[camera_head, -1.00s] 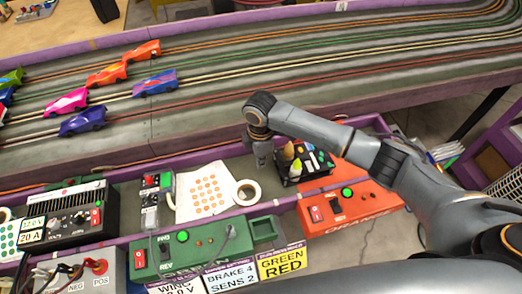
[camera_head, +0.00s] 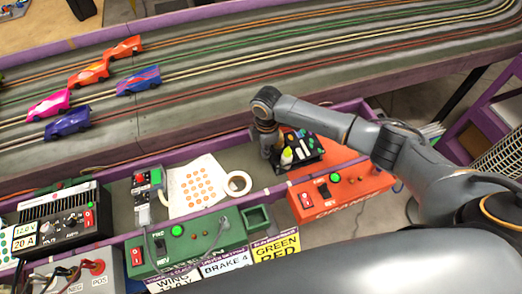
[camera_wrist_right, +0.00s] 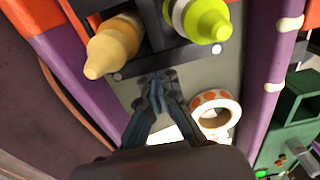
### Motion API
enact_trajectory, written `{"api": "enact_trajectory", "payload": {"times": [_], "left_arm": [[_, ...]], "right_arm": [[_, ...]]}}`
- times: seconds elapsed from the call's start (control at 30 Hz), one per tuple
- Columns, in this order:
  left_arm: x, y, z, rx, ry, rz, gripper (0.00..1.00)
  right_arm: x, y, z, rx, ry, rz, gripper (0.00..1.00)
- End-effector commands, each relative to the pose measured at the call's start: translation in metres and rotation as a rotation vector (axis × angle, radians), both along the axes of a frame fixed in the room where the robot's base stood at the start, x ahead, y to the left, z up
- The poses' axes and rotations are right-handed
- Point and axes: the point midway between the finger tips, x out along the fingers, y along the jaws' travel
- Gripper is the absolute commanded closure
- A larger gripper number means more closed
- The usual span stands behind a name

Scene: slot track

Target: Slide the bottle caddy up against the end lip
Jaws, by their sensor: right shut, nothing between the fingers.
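The black bottle caddy (camera_head: 302,165) sits in the purple-edged trough beside the track. It holds several small bottles, including a yellow-green one and a tan one, which show large in the right wrist view above the caddy's near wall (camera_wrist_right: 152,64). My right gripper (camera_head: 268,154) points down at the caddy's left side, its fingers shut and empty. In the right wrist view the fingertips (camera_wrist_right: 156,84) are close to the caddy wall; contact is not clear. The purple end lip (camera_head: 358,106) lies beyond the caddy, partly hidden by my right arm. My left gripper is out of view.
A white tape roll (camera_head: 247,183) and a sheet of orange dots (camera_head: 198,190) lie left of the caddy in the trough. An orange controller box (camera_head: 345,190) and a green one (camera_head: 185,248) stand in front. Slot cars (camera_head: 138,80) are on the track.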

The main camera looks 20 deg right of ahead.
Motion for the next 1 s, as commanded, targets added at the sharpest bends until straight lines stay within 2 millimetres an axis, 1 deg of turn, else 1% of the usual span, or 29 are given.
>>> {"api": "enact_trajectory", "payload": {"times": [0.03,0.1,0.23,0.37,0.4,0.6,0.7,0.8,0.9,1.0], "left_arm": [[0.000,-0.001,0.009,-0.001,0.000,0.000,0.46],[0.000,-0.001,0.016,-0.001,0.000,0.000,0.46],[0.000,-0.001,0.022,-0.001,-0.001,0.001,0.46],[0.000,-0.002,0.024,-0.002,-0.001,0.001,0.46],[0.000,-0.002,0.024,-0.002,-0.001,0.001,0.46],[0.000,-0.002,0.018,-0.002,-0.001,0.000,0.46],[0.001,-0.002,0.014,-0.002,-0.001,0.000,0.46],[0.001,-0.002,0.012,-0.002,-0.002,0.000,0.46],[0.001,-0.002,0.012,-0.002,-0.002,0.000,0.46],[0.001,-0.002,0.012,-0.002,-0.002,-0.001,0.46]], "right_arm": [[0.000,-0.017,0.004,-0.007,0.003,-0.010,1.00],[0.000,-0.038,0.004,-0.008,0.005,-0.010,1.00],[0.002,-0.077,0.003,-0.008,0.004,-0.011,1.00],[0.004,-0.116,0.001,-0.007,0.003,-0.011,1.00],[0.004,-0.129,0.001,-0.008,0.003,-0.011,1.00],[0.007,-0.186,-0.002,-0.008,0.003,-0.010,1.00],[0.008,-0.207,-0.002,-0.007,0.002,-0.008,1.00],[0.009,-0.220,-0.001,-0.005,0.001,-0.005,1.00],[0.009,-0.225,0.000,-0.004,0.001,-0.004,1.00],[0.009,-0.225,0.001,-0.005,0.001,-0.003,1.00]]}}
